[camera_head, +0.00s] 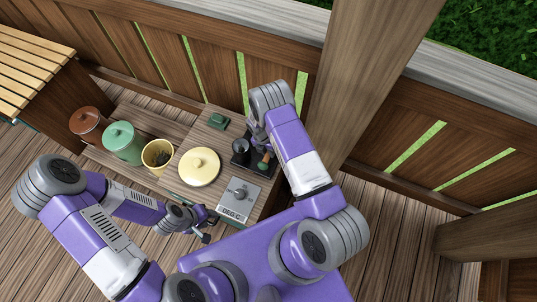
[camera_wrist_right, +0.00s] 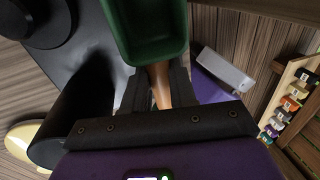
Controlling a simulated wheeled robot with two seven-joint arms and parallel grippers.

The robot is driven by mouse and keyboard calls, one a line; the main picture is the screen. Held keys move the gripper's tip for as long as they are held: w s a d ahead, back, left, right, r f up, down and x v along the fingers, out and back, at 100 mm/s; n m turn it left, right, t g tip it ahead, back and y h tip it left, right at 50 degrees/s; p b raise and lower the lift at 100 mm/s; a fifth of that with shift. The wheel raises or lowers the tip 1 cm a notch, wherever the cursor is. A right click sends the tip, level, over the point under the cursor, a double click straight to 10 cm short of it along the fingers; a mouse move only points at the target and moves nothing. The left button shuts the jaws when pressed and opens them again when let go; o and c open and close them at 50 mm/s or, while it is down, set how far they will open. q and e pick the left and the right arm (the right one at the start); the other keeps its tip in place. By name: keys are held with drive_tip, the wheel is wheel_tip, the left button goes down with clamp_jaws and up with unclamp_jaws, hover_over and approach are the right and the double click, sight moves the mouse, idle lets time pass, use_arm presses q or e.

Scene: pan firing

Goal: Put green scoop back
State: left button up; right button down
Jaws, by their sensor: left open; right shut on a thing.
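The green scoop (camera_wrist_right: 148,35) is in my right gripper (camera_wrist_right: 155,92). The jaws are shut on its wooden handle (camera_wrist_right: 160,84) in the right wrist view. In the head view, the scoop (camera_head: 262,165) shows small below my right gripper (camera_head: 259,143), above or at the dark tray (camera_head: 246,166); I cannot tell whether it touches the tray. My left gripper (camera_head: 205,228) is open and empty at the table's front edge, left of the grey DEG C unit.
A black cylinder (camera_head: 241,149) stands close beside the scoop.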

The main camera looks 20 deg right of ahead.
sight(268, 155)
drive_tip(key=shift+f+b, duration=0.35)
drive_tip(key=shift+f, duration=1.2)
drive_tip(key=shift+f, duration=0.1)
drive_tip(key=c, duration=0.9)
unclamp_jaws()
